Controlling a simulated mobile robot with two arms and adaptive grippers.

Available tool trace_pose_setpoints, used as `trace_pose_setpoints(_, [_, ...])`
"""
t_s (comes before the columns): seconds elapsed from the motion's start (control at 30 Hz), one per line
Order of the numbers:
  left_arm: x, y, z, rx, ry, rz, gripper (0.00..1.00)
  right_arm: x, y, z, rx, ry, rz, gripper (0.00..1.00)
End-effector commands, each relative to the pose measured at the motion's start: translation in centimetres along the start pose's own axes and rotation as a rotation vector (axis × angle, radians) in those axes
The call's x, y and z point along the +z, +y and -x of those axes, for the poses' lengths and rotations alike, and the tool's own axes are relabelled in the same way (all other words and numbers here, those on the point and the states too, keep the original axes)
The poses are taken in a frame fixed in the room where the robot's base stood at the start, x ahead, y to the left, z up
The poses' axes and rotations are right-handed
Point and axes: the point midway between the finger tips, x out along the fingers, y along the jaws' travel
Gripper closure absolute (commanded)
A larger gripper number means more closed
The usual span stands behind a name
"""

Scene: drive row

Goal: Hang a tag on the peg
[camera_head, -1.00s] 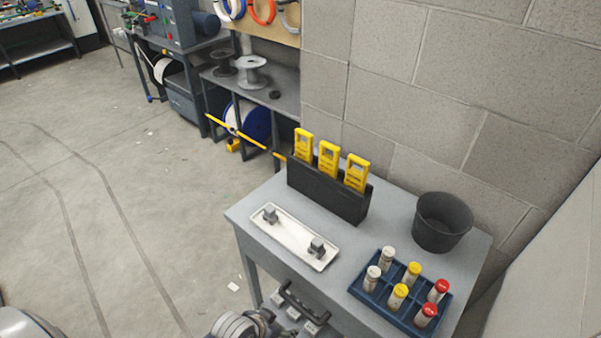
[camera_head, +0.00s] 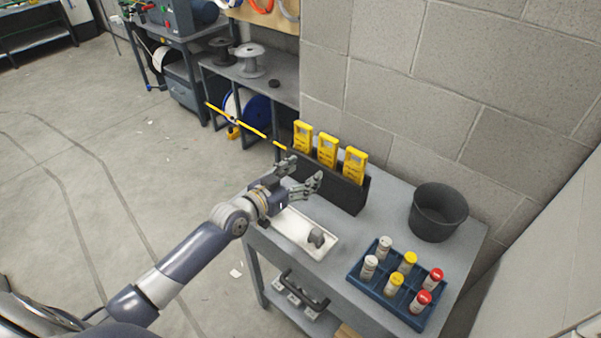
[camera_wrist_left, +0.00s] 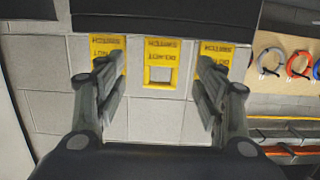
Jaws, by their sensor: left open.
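Several yellow tags stand in a row in a black holder (camera_head: 345,192) on the grey table: a left tag (camera_head: 303,137), a middle tag (camera_head: 327,150) and a right tag (camera_head: 354,166). My left gripper (camera_head: 304,171) is open and empty, in front of the holder's left part. In the left wrist view the tags appear upside down; the middle tag (camera_wrist_left: 160,62) shows between the open fingers (camera_wrist_left: 158,88), and the fingers partly cover the outer two. I cannot make out a peg. My right gripper is out of view.
A white tray (camera_head: 290,229) with a small grey block (camera_head: 317,237) lies below my gripper. A blue rack (camera_head: 385,291) of capped bottles and a dark bucket (camera_head: 438,212) stand to the right. A block wall (camera_head: 420,100) is behind the table.

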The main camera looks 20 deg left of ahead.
Motion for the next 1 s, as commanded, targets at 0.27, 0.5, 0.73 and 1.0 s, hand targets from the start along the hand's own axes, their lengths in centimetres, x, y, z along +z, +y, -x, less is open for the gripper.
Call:
trace_pose_setpoints(0.27, [-0.1, -0.5, -2.0, -0.008, 0.015, 0.001, 0.37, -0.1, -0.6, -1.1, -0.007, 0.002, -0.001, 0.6])
trace_pose_setpoints(0.5, [-0.1, -0.4, -5.0, -0.007, 0.015, 0.001, 0.37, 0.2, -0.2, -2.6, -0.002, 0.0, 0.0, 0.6])
trace_pose_setpoints(0.73, [-0.1, -0.4, -7.7, -0.006, 0.014, 0.0, 0.37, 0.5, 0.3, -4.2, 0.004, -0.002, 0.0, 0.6])
trace_pose_setpoints(1.0, [-0.1, -0.4, -10.3, -0.006, 0.012, 0.0, 0.37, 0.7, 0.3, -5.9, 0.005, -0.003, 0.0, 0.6])
